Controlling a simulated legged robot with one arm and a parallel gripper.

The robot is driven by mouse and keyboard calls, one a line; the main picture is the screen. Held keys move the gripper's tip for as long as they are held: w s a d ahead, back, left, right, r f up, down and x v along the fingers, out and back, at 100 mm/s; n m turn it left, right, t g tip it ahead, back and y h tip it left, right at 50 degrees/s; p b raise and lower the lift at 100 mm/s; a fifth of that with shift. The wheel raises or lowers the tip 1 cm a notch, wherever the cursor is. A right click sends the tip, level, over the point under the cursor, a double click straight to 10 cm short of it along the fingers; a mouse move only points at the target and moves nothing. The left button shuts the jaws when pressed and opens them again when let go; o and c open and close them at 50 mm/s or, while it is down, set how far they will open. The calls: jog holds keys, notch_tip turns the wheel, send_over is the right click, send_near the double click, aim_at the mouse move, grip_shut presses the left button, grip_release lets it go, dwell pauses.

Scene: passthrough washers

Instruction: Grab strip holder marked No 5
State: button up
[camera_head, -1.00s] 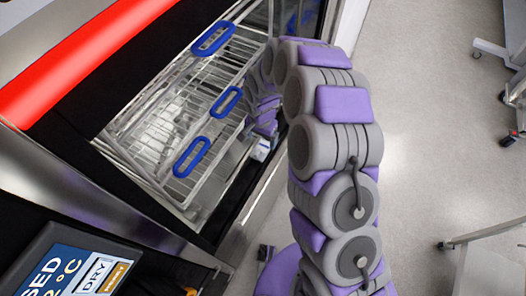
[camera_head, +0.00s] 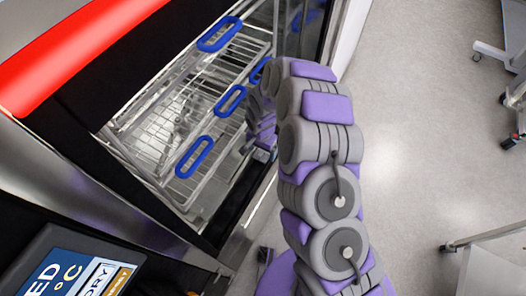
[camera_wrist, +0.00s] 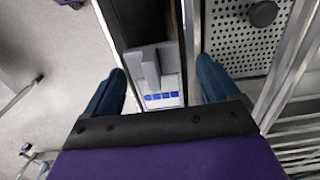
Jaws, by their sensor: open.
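A light grey strip holder (camera_wrist: 172,62) with upright grey ridges and a row of blue marks stands in the wrist view, on a narrow ledge beside the washer's racks. I cannot read a number on it. My gripper (camera_wrist: 160,65) is open, with one teal finger to the left of the holder and the other to its right. Both fingers look apart from it, and I cannot tell the height between them. In the head view my arm hides most of the gripper.
The open washer (camera_head: 130,205) holds wire racks (camera_head: 150,125) with blue oval handles (camera_head: 231,100). In the wrist view a perforated metal panel (camera_wrist: 235,40) and metal rails (camera_wrist: 290,75) lie close to the right finger. Open floor (camera_head: 430,140) lies to the right.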

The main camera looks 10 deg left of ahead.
jog(key=shift+c, duration=1.4)
jog(key=shift+d, duration=0.45)
jog(key=c, duration=0.6)
jog(key=shift+a, duration=0.15)
jog(key=c, duration=0.3)
jog(key=shift+a, duration=0.25)
jog(key=shift+c, duration=0.3)
jog(key=shift+d+r, duration=0.1)
